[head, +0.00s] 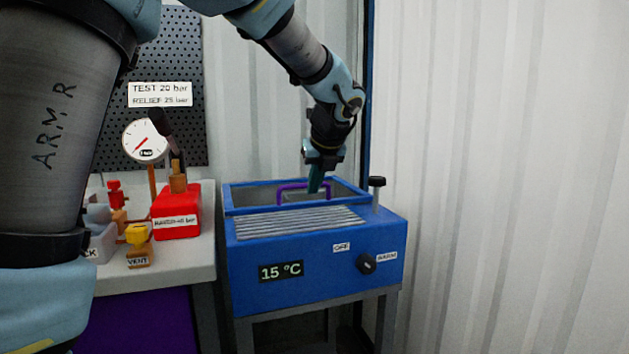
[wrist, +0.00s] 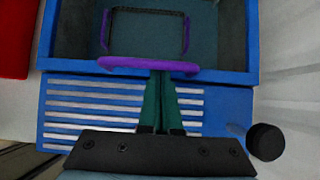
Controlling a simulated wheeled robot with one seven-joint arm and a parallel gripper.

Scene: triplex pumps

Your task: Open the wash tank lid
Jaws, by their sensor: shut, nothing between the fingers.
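The blue wash tank (head: 318,265) stands right of the bench, with an uncovered grey cavity at its back. A slatted panel (head: 300,221) covers the front of its top; it also shows in the wrist view (wrist: 75,110). I cannot tell which part is the lid. A dark wire basket with a purple handle (head: 290,186) sits in the cavity; in the wrist view the purple bar (wrist: 125,63) lies just beyond my fingertips. My gripper (head: 315,188) is shut and empty, pointing down at the bar. Whether it touches the bar is unclear (wrist: 160,75).
A black knob on a post (head: 377,182) rises at the tank's right corner. A dial (head: 366,264) and a 15 °C display (head: 281,271) are on the front. A red box (head: 177,212) and pressure gauge (head: 146,140) stand left. A corrugated wall (head: 500,180) is close on the right.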

